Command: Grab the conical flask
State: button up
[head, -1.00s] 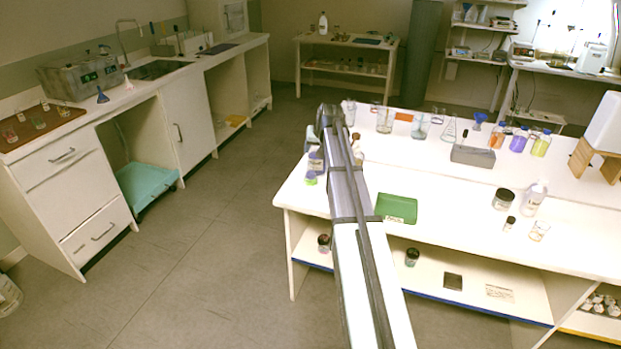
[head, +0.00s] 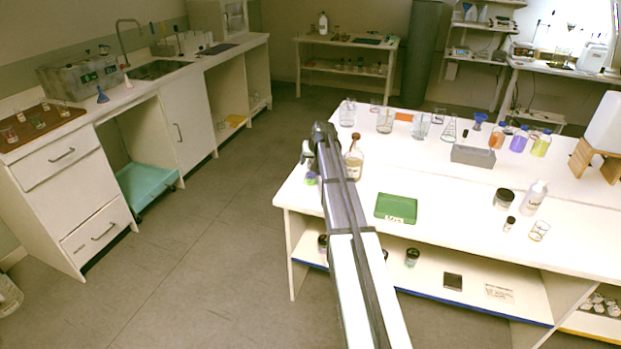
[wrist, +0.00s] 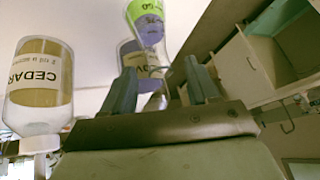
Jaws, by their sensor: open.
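A clear conical flask (head: 449,131) stands at the back of the white table in the head view, behind the grey box. In the wrist view, a flared glass vessel (wrist: 147,22) with green and a cut-off label is ahead of my gripper (wrist: 160,78); I cannot tell whether it is a conical flask. A purple-labelled bottle (wrist: 135,57) is beside it, partly hidden by a finger. My gripper is open, with nothing clearly held between the fingers. In the head view it is over the table's left end, its fingertips mostly hidden by my arm.
A tan bottle labelled CEDAR (wrist: 40,75) stands close beside my gripper; it also shows in the head view (head: 353,165). Beakers (head: 385,120), a grey box (head: 472,155) and coloured bottles (head: 518,139) line the back.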

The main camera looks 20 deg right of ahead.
grip_shut()
dwell(0.5)
